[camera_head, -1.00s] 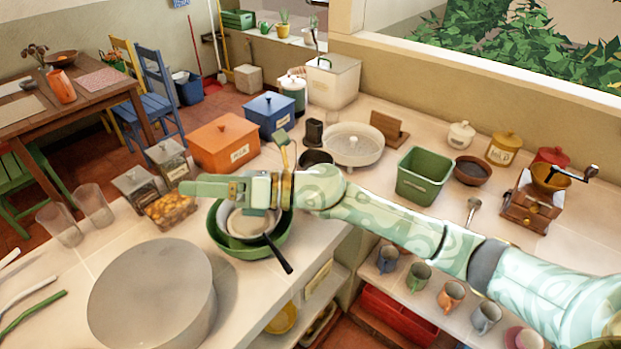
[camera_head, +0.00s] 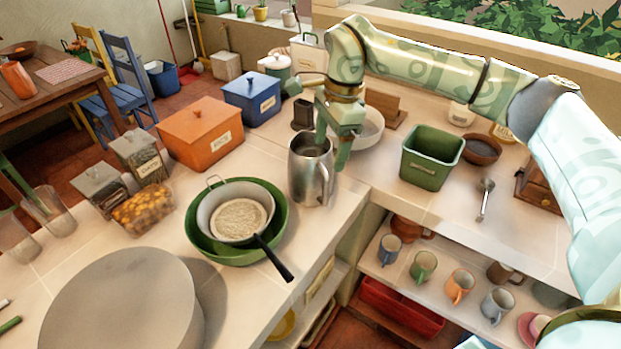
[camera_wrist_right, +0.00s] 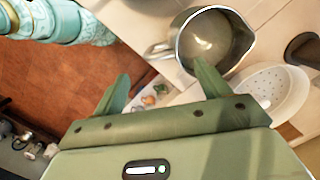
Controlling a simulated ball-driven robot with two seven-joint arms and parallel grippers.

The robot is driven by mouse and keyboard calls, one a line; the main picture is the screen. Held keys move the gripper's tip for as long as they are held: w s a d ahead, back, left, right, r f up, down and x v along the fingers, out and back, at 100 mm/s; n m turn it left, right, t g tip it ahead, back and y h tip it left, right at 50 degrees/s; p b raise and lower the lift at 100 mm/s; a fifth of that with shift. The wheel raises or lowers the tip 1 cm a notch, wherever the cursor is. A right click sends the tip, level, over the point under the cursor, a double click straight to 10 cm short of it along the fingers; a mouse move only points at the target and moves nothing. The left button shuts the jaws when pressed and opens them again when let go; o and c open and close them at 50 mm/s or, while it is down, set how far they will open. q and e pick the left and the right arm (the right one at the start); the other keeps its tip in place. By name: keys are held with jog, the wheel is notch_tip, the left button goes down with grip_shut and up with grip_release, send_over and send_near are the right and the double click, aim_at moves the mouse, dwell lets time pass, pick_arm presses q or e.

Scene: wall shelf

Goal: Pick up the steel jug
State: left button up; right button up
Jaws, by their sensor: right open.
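The steel jug (camera_head: 308,178) stands upright on the counter near its inner corner, with its handle toward the right. My right gripper (camera_head: 331,155) is open above the jug's handle side and partly covers its rim in the head view. In the right wrist view the jug (camera_wrist_right: 207,40) shows its open mouth beyond the fingers. There its handle points left, into the gap between the two spread fingertips of the gripper (camera_wrist_right: 161,70). Nothing is held; whether a finger touches the jug I cannot tell. My left gripper is out of view.
A green bowl (camera_head: 275,232) with a sieve (camera_head: 238,216) sits left of the jug, the sieve's black handle sticking out over the front. A dark container (camera_head: 302,113) and a pale round dish (camera_head: 371,130) stand behind. A green bin (camera_head: 431,158) stands to the right.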

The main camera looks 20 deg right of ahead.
aim_at(324, 171)
jog(key=f, duration=0.4)
jog(key=a+f+b, duration=0.1)
jog(key=f, duration=0.2)
jog(key=shift+a+f, duration=0.1)
grip_shut()
jog(key=shift+w, duration=0.1)
